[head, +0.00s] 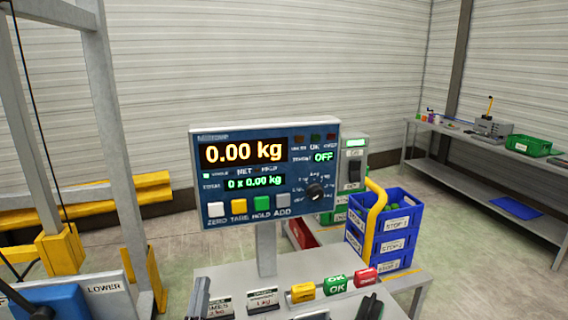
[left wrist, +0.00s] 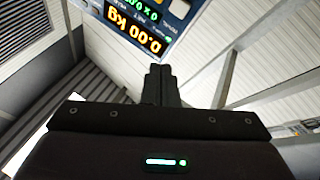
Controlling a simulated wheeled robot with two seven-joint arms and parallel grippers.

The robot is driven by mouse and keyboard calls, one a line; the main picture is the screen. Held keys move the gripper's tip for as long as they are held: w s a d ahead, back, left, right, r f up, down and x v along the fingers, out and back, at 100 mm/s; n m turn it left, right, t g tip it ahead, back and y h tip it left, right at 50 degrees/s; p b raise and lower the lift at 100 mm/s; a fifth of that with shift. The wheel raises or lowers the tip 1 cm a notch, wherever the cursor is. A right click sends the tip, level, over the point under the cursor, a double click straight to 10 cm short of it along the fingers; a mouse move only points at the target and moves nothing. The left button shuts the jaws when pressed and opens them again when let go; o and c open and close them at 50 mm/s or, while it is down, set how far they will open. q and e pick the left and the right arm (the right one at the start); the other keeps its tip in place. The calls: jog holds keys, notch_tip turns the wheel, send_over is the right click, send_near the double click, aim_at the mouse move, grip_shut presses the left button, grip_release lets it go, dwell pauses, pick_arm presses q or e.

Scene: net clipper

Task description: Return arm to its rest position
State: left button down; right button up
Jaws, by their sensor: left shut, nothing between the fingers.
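My left gripper (left wrist: 161,82) is shut and empty in the left wrist view, its dark fingers side by side. In the head view the grey tip of my left gripper (head: 199,296) shows at the bottom edge, in front of and below the scale display (head: 265,172). The fingers look apart from the display. The display reads 0.00 kg, with a total of 0 x 0.00 kg and OFF at its right. It also shows upside down in the left wrist view (left wrist: 140,22). My right gripper does not show.
A bench (head: 230,272) below the display carries small signs, a green OK block (head: 335,284), yellow and red blocks and a dark object (head: 370,306). Blue crates (head: 384,241) stand behind at right. A metal frame (head: 110,130) rises at left. A workbench (head: 470,145) stands far right.

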pick_arm(q)
jog(key=s+f+m+g, duration=0.2)
jog(key=s+f+g, duration=0.2)
jog(key=f+g, duration=0.75)
jog(key=s+a+f+m+g, duration=0.2)
jog(key=s+f+g, duration=0.25)
jog(key=s, duration=0.35)
jog(key=s+a+f+m+g, duration=0.2)
jog(key=s+f+g, duration=0.25)
jog(key=s, duration=0.45)
notch_tip(320, 180, down, 28)
jog(key=s+a+f+g, duration=0.1)
jog(key=s+a+f, duration=0.1)
jog(key=s+f, duration=0.8)
jog(key=s+a+f+g, duration=0.1)
jog(key=s+f, duration=0.9)
jog(key=s, duration=0.1)
jog(key=shift+a, duration=0.35)
jog(key=shift+s, duration=0.1)
